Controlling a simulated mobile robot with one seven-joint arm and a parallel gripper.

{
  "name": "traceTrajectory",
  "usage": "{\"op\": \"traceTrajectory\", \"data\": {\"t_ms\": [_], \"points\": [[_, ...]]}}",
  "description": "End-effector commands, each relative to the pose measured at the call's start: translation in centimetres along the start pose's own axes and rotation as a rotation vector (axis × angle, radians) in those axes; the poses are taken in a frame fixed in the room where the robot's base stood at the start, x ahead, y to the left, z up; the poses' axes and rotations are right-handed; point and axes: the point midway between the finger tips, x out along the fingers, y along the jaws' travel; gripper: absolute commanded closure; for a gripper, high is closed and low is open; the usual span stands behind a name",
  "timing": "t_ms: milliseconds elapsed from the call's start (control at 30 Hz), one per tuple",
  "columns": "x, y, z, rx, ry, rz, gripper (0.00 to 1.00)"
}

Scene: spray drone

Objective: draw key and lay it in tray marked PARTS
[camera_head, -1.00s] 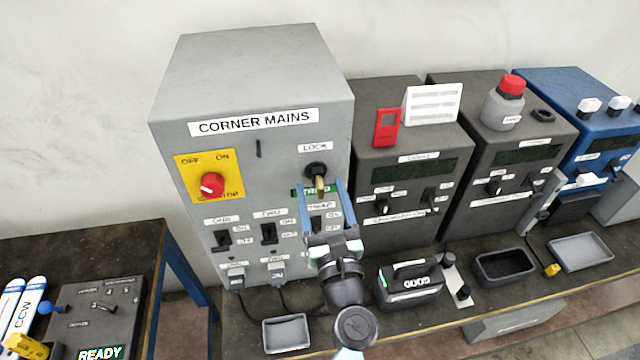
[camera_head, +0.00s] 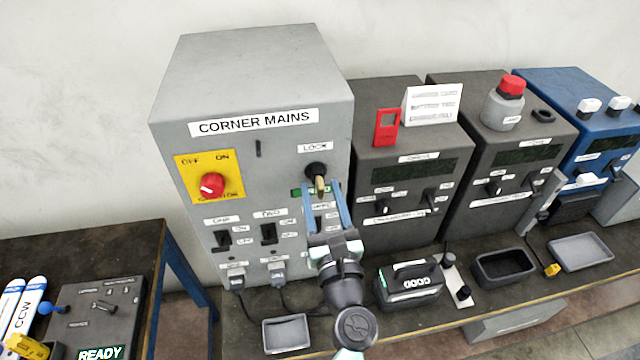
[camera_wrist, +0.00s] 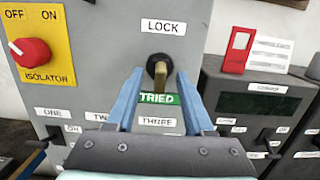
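The brass key (camera_head: 319,186) sits in the black round lock (camera_head: 316,170) under the LOCK label on the grey CORNER MAINS cabinet. The key also shows in the wrist view (camera_wrist: 160,81), pointing out and down. My gripper (camera_head: 321,190) is in front of the lock, its two blue fingers open on either side of the key. In the wrist view my gripper (camera_wrist: 160,86) has a gap between each finger and the key. Several trays lie on the bench: a light grey one (camera_head: 287,349), a dark one (camera_head: 478,262) and another grey one (camera_head: 582,264). I cannot read PARTS on any.
The red isolator knob (camera_head: 212,185) is on a yellow plate left of the lock. A green TRIED label (camera_wrist: 158,98) is below it. Dark instrument boxes (camera_head: 395,155) stand to the right, close to the cabinet.

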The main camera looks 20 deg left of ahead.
Motion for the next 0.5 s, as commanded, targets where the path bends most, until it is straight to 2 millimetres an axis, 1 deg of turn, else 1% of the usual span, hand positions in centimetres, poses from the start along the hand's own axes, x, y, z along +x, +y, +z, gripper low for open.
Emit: {"op": "traceTrajectory", "data": {"t_ms": [33,167,200,267,500], "points": [[0.00,0.00,0.00,0.000,0.000,0.000,0.58],[0.00,0.00,0.00,0.000,0.000,0.000,0.81],[0.00,0.00,0.00,0.000,0.000,0.000,0.89],[0.00,0.00,0.00,0.000,0.000,0.000,0.99],[0.00,0.00,0.00,0.000,0.000,0.000,1.00]]}}
